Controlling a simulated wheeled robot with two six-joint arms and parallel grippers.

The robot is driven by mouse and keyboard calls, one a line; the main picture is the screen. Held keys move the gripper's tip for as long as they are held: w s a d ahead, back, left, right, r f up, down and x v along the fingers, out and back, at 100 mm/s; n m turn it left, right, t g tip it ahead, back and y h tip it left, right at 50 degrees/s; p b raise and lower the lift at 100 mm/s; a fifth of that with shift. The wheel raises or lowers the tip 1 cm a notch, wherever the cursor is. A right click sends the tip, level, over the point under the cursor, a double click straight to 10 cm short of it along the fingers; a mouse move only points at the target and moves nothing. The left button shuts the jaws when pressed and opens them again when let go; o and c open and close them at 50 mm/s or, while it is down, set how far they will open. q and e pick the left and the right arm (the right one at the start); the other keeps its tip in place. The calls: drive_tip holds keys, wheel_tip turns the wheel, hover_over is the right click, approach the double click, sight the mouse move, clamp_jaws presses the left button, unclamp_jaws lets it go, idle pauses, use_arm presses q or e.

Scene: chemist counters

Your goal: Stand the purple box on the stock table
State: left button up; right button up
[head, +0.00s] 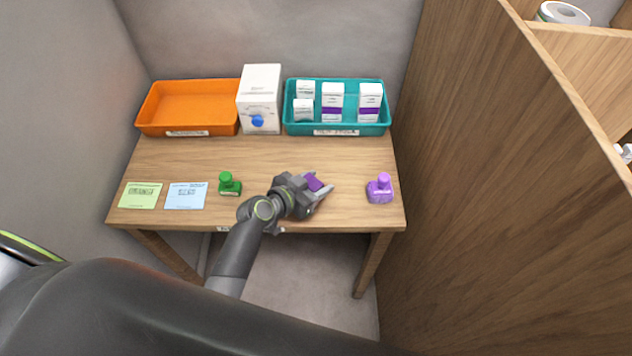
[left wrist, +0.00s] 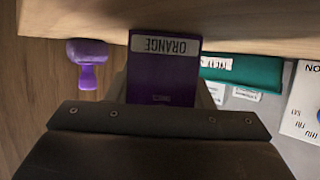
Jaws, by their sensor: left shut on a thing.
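My left gripper (head: 318,192) is over the front middle of the wooden table (head: 345,217), shut on the purple box (head: 313,182). The box is partly hidden by the gripper in the head view. In the left wrist view the purple box (left wrist: 165,75) sits between the fingers, with a white label reading ORANGE upside down. I cannot tell whether the box touches the tabletop. My right gripper is not in view.
A purple stamp (head: 380,189) stands right of the gripper, a green stamp (head: 229,184) left. Green (head: 140,195) and blue (head: 186,195) cards lie at left. Behind are an orange tray (head: 190,133), a white dispenser (head: 261,90) and a teal tray (head: 300,129) with white boxes. A wooden partition (head: 480,190) rises at right.

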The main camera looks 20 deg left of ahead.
use_arm(q)
drive_tip(key=o, duration=0.9)
drive_tip(key=shift+f, duration=0.1)
drive_tip(key=shift+o, duration=0.2)
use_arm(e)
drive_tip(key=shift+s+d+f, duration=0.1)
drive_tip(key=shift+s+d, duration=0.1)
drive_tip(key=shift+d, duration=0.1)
use_arm(q)
drive_tip(key=b+v, duration=0.1)
drive_tip(key=v, duration=1)
drive_tip(key=shift+s+a+r, duration=0.25)
drive_tip(key=shift+s+r, duration=0.1)
drive_tip(key=shift+s, duration=0.1)
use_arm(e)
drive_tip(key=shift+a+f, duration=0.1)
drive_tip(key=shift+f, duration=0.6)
